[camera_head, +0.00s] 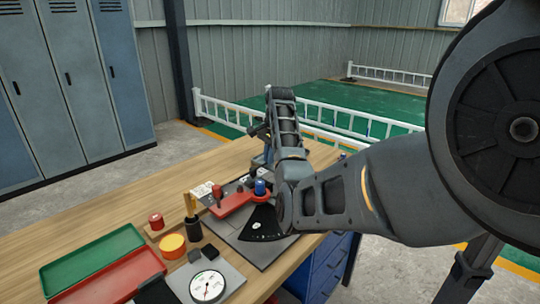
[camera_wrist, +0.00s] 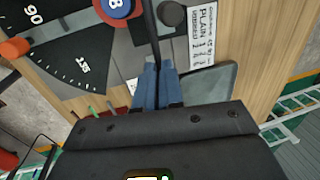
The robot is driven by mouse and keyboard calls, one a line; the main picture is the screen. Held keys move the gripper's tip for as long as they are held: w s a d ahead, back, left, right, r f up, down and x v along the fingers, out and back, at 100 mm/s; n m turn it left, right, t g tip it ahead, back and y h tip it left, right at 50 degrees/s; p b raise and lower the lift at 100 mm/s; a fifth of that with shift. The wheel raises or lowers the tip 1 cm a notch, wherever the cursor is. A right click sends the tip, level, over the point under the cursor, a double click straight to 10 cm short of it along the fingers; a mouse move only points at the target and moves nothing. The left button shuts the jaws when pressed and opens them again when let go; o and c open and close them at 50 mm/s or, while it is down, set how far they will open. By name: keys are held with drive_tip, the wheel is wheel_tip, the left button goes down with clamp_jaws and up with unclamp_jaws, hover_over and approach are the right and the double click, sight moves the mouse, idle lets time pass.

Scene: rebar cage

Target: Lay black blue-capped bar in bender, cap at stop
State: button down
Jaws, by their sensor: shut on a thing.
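My gripper (camera_wrist: 158,72) is shut on a thin black bar (camera_wrist: 150,35), which runs up out of the wrist view between the blue fingers. No blue cap can be made out. The bender is under and beyond the gripper. In the wrist view, it shows a blue pin marked 8 (camera_wrist: 116,8), a dark round post (camera_wrist: 172,14) and a black angle scale (camera_wrist: 70,62). The bar passes between the pin and the post in this view; I cannot tell its height above the plate.
A green tray (camera_head: 92,262) and a red tray (camera_head: 110,284) lie at the bench's front left. The wooden bench (camera_head: 130,205) is clear at left.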

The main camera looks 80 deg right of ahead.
drive_tip(key=shift+f+b, duration=0.85)
drive_tip(key=shift+f, duration=2.45)
drive_tip(key=shift+f, duration=0.15)
drive_tip(key=shift+p, duration=0.55)
drive_tip(key=shift+s+d, duration=0.25)
drive_tip(key=shift+d, duration=0.15)
drive_tip(key=c, duration=1.2)
unclamp_jaws()
drive_tip(key=shift+s+a+r+b, duration=0.1)
drive_tip(key=shift+s+r+b, duration=0.15)
drive_tip(key=shift+r, duration=1.05)
drive_tip(key=shift+s+a+r+b, duration=0.15)
drive_tip(key=shift+s+r, duration=0.05)
drive_tip(key=shift+r, duration=1.1)
drive_tip(key=shift+s+a+r+b, duration=0.1)
drive_tip(key=shift+s+r+b, duration=0.15)
drive_tip(key=shift+r, duration=1.05)
